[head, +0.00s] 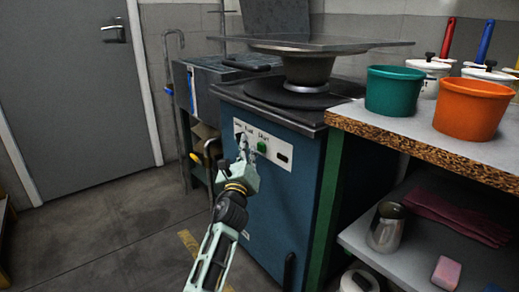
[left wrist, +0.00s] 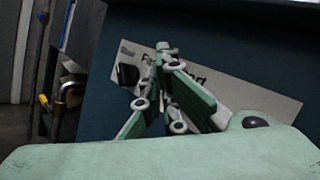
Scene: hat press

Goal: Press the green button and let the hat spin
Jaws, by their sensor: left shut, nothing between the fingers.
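The green button (head: 262,147) sits on a pale control panel (head: 282,157) on the front of the blue machine (head: 285,200). My left gripper (head: 243,142) is shut and empty, in front of the panel's left part, just left of the green button. In the left wrist view its fingertips (left wrist: 162,52) are together over the panel (left wrist: 285,108), and the green button is hidden there. A dark switch (left wrist: 128,75) shows left of the fingers. My right gripper is not in view.
A shelf unit (head: 425,150) stands close on the right, with a teal bucket (head: 391,92) and an orange bucket (head: 470,110) on top. A metal jug (head: 385,228) stands on its lower shelf. The floor on the left (head: 110,235) is clear.

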